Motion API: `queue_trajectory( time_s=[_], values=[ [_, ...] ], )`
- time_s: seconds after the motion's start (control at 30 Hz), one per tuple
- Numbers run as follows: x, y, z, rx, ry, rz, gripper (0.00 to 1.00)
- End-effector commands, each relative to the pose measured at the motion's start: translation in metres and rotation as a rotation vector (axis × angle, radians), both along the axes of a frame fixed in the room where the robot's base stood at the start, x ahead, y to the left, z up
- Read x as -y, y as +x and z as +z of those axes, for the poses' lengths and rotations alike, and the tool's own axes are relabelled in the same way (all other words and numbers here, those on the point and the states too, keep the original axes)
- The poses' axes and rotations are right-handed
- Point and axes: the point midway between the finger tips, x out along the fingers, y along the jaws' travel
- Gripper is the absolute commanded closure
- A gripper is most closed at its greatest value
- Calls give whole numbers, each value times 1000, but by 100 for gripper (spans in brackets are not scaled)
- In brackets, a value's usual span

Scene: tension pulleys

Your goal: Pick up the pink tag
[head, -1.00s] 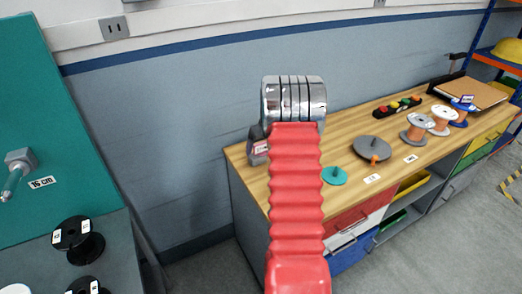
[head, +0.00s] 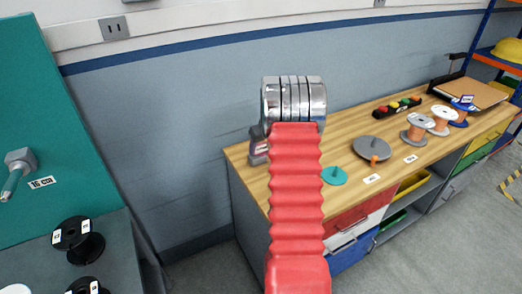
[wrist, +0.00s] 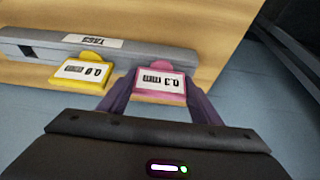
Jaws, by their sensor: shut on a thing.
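The pink tag (wrist: 160,86), with a white label marked 0.3 that reads upside down, is in the wrist view. It sits between the two dark fingers of my gripper (wrist: 160,79), which are shut on it at its sides. The tag is close to the grey rack labelled TAGS (wrist: 30,44); I cannot tell whether they touch. A yellow tag (wrist: 82,75) marked 0.0 is just left of my gripper. In the head view my red arm hides most of this spot.
The wooden bench (head: 345,150) runs to the right. On it are a teal disc (head: 334,176), a grey disc (head: 371,149), several spools (head: 417,128) and a black tray of coloured knobs (head: 398,107). A blue wall stands behind the bench.

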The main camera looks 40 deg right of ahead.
Motion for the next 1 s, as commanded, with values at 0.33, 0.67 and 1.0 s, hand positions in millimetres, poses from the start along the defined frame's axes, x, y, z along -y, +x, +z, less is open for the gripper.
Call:
queue_trajectory(
  time_s=[0.33, 0.67, 1.0],
  values=[
    [0, 1, 10, 3, -2, 0, 63],
    [0, 1, 63, 3, -2, 1, 63],
    [0, 0, 100, 1, -1, 0, 63]
  ],
)
